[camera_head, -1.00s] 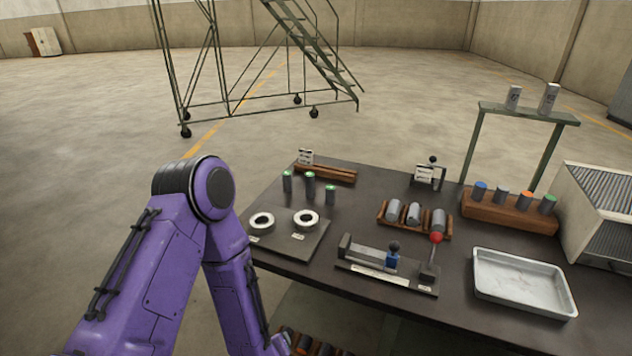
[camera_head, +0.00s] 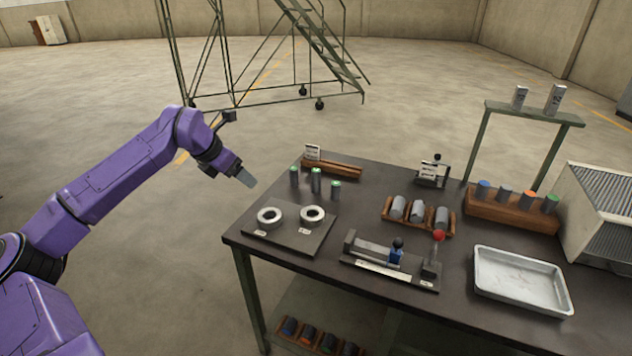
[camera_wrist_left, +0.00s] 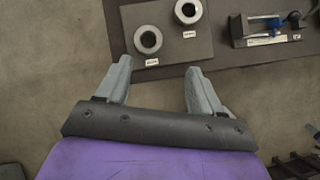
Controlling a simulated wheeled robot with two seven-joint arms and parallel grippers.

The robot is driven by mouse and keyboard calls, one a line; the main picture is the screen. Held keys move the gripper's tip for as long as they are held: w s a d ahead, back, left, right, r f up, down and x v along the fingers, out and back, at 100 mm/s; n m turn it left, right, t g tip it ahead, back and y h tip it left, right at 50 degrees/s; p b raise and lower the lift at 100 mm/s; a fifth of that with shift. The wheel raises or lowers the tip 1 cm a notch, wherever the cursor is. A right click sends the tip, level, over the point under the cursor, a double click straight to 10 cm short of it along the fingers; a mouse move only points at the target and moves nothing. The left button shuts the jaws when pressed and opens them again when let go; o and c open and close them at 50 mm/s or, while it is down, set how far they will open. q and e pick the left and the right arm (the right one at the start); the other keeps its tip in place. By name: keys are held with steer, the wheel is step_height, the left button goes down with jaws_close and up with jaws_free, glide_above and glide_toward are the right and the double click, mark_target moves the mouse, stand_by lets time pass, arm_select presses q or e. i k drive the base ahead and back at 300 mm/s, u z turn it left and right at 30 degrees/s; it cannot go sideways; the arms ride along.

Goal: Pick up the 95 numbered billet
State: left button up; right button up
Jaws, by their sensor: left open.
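No number 95 is readable on any billet. Three dark, green-topped billets (camera_head: 316,181) stand upright at the table's back left. Three grey billets (camera_head: 416,211) lie in a wooden cradle mid-table. A wooden block (camera_head: 510,212) holds several billets with coloured tops. Two pale pieces with dark marks (camera_head: 554,99) stand on a raised green stand; their marks are too small to read. My left gripper (camera_head: 243,178) is empty, in the air left of the green-topped billets. In the left wrist view its fingers (camera_wrist_left: 158,78) are apart, near the plate with two rings. My right gripper is out of view.
A plate with two pale rings (camera_head: 290,244) lies at the table's left corner. A clamp fixture (camera_head: 392,262), a red-knobbed lever (camera_head: 438,238) and a metal tray (camera_head: 522,282) stand along the front. Several more billets sit on a low shelf (camera_head: 310,340). Floor left of the table is clear.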

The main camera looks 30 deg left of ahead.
mark_target(316, 172)
steer(key=i, duration=1)
